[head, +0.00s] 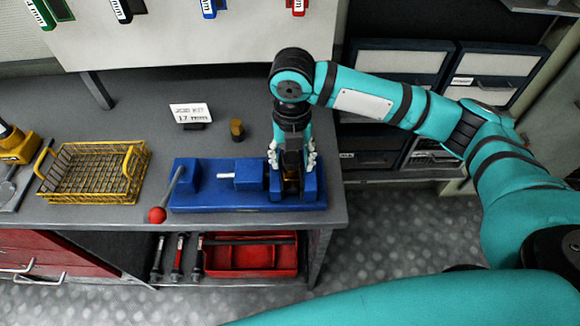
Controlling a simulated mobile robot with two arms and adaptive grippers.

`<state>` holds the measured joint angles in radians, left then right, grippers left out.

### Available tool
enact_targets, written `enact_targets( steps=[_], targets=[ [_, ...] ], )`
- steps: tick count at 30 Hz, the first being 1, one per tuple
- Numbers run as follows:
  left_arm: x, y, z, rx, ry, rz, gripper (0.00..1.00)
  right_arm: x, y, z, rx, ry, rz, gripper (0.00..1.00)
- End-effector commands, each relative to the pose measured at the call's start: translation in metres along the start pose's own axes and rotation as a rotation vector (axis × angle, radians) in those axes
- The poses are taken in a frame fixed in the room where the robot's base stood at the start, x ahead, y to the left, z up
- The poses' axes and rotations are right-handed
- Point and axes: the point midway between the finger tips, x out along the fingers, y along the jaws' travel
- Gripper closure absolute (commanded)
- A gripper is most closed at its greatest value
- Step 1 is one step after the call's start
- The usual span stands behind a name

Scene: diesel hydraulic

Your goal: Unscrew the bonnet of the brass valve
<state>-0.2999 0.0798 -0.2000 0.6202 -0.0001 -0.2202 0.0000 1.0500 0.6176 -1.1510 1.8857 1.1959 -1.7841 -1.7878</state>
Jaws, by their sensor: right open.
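My right gripper (292,163) points down over the right end of the blue vise (245,208), its fingers spread to either side of what sits between the jaws. It is open. A small brass-coloured part (291,190) shows below the gripper between the vise jaws. It looks like the valve, but the gripper hides most of it, including the bonnet. I cannot tell whether the fingers touch it. A small brass and dark piece (237,130) stands on the bench behind the vise. My left gripper is not in view.
A sign reading 17 mm (191,113) stands behind the vise. The vise handle ends in a red ball (157,215). A yellow wire basket (95,171) sits at left on the grey bench (180,85). A red tray (250,258) lies on the shelf below.

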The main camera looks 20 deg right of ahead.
Motion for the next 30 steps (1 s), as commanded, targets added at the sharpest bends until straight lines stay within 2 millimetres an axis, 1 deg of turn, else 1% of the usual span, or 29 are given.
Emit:
enact_targets(
  steps=[3, 30],
  targets=[
    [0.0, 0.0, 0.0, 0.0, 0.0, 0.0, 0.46, 0.0001, 0.0004, -0.0005, 0.196, 0.002, 0.001, 0.46],
    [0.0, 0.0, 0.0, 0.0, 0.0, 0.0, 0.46, 0.0001, 0.0005, -0.0004, 1.722, 0.002, 0.0, 0.46]
  ],
)
